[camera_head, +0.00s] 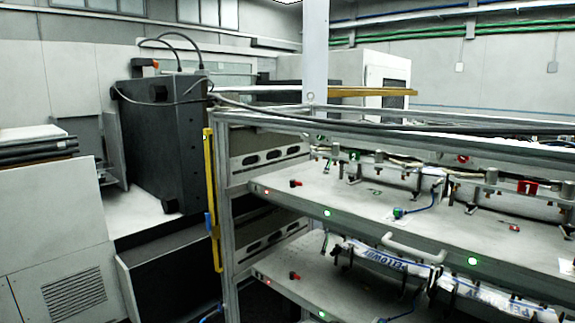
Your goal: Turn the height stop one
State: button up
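A red tag marked "1" (527,187) is on the fittings at the right of the upper shelf of the metal rack. A small red knob (295,183) sits at the left of that shelf, and a similar red knob (295,275) sits on the lower shelf. Another small red part (514,228) lies on the upper shelf at the right. I cannot tell which of these, if any, is height stop one. My gripper is not in view.
The rack's upper shelf (350,207) has lit green indicators and a pale handle (413,249) at its front. White rolls (370,257) lie on the lower level. A yellow bar (211,190) stands at the rack's left post. A dark cabinet (160,145) stands behind left.

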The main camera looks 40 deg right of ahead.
aim_at(462, 159)
jog(key=z, duration=1.3)
jog(key=k, duration=0.6)
jog(key=u, duration=0.9)
jog(key=i, duration=0.95)
jog(key=z, duration=0.55)
